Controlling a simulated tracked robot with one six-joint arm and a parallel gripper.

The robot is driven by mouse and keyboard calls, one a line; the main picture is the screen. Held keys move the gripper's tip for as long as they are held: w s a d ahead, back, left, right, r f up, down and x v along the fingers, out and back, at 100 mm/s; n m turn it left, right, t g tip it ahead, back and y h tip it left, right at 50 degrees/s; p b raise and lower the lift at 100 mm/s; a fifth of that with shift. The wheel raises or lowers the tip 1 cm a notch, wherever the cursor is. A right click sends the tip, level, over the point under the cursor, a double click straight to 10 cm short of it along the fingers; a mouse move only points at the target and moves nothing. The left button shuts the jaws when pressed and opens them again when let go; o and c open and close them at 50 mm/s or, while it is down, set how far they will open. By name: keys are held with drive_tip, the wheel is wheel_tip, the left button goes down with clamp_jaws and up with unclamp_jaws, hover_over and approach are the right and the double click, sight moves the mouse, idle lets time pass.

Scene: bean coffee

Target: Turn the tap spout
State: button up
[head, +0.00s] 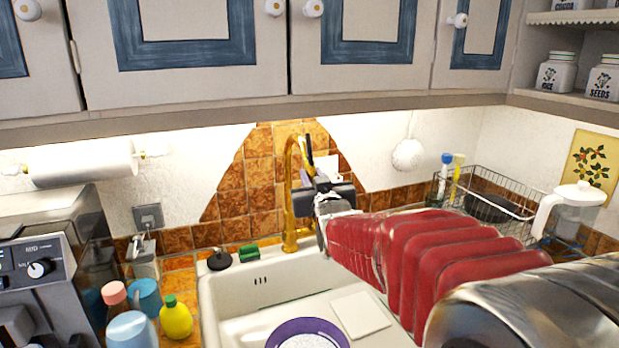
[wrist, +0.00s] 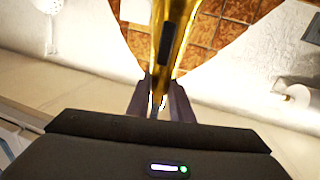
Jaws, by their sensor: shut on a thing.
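The gold tap (head: 289,205) stands behind the white sink in the head view, its spout arching up and forward. My gripper (head: 308,172) reaches in from the right and is at the spout's front end. In the wrist view the gold spout (wrist: 172,45) comes down between the two dark fingers of my gripper (wrist: 160,95), which are shut on it. The spout's tip is partly hidden by the fingers and gripper body.
The white sink (head: 209,289) holds a purple-rimmed bowl (head: 276,334) and a white square (head: 361,314). A yellow bottle (head: 176,318) stands at left. Cupboards (head: 190,75) hang above the tap.

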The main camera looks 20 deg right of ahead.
clamp_jaws()
drive_tip(key=shift+d, duration=0.25)
drive_tip(key=shift+a, duration=0.25)
